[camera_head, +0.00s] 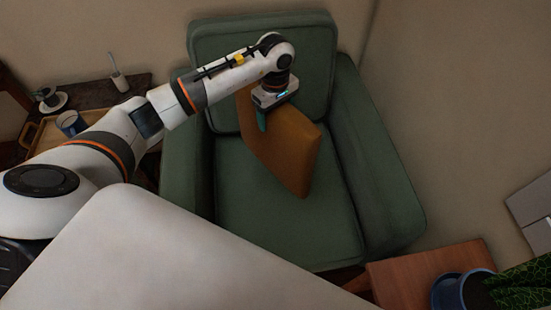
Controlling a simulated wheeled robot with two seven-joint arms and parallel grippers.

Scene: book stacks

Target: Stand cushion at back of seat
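The orange-brown cushion (280,150) is on the seat of the green armchair (290,230), in front of the backrest. It is tilted and turned at an angle, with one corner pointing toward the front of the seat. My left gripper (262,121) reaches down from above at the cushion's upper part, with a teal finger against or just in front of it. The other finger is hidden, so I cannot tell whether the gripper is shut on the cushion. My arm and gripper cover part of the cushion's back end and the backrest. My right gripper is not in view.
A dark side table (95,97) on the left holds a blue mug (70,123), a wooden tray (45,133) and a cup on a saucer. A wooden table (405,280) with a blue pot (462,290) is at front right. Armrests (378,165) flank the seat; its front is clear.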

